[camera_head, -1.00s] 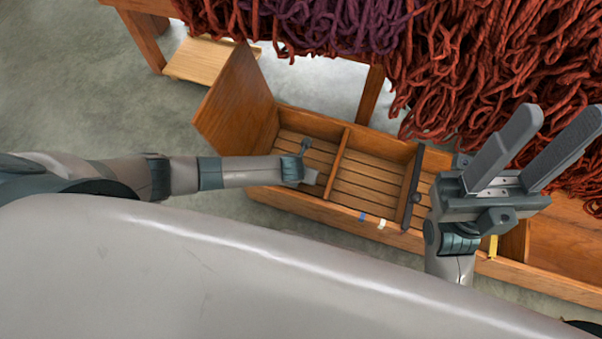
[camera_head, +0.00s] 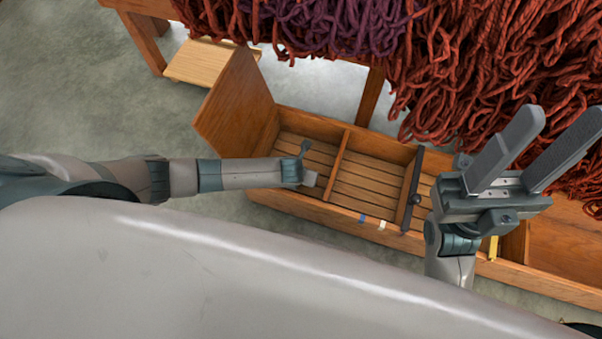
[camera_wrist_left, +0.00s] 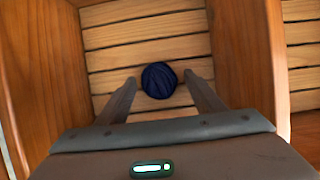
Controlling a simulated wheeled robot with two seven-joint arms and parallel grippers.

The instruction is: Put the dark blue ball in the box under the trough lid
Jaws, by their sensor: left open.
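The dark blue ball (camera_wrist_left: 159,80) lies on the slatted floor of a wooden box compartment in the left wrist view. In the head view it is hidden. My left gripper (camera_wrist_left: 160,80) is open, its two fingers reaching down either side of the ball with small gaps visible. In the head view my left gripper (camera_head: 306,172) is over the trough's left compartment, partly hidden by its own wrist. The trough lid (camera_head: 236,108) stands raised at the trough's left end. My right gripper (camera_head: 562,122) is open and empty above the right part of the trough.
The long wooden trough (camera_head: 330,212) has dividers, and blue, white and yellow tags mark its front edge. A dark bar (camera_head: 413,190) crosses it near the middle. Red wool (camera_head: 480,70) and purple wool (camera_head: 340,25) hang behind. Open floor (camera_head: 80,80) lies to the left.

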